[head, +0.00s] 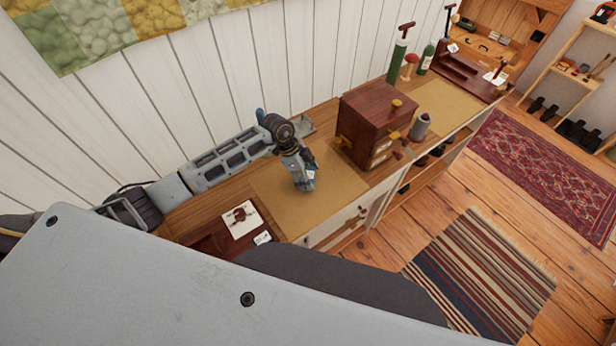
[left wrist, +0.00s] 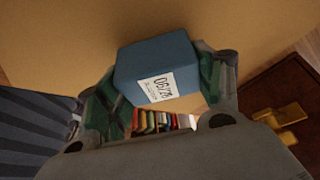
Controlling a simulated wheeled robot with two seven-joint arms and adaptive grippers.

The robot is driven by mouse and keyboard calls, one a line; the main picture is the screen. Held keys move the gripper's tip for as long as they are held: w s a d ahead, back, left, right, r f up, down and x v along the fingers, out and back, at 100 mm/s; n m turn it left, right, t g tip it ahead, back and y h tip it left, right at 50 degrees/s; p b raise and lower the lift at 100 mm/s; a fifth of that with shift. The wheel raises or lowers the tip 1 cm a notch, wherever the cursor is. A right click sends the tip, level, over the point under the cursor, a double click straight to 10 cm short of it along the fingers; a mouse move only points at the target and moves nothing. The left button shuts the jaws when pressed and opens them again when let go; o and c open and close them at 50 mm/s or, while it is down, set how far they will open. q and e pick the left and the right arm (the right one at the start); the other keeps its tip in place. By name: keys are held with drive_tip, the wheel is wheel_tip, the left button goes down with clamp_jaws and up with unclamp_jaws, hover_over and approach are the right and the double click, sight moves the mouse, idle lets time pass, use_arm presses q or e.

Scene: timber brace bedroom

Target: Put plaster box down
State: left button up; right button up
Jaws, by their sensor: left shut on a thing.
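The plaster box (left wrist: 158,62) is a small blue box with a white printed label, seen in the left wrist view between my fingers. My left gripper (head: 302,182) is shut on it, over the tan mat (head: 275,207) on the wooden counter. In the head view the box is mostly hidden by the gripper, with only a bit of white label and blue showing. I cannot tell whether the box touches the mat. My right gripper is not in view.
A dark red wooden cabinet (head: 375,122) with brass knobs stands right of my left gripper, with a grey cylinder (head: 420,126) beside it. A small metal tray (head: 305,125) lies behind. A white card (head: 240,220) lies at left. The mat around the gripper looks clear.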

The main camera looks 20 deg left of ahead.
use_arm(q)
drive_tip(key=shift+r+b, duration=0.5)
drive_tip(key=shift+r, duration=4.2)
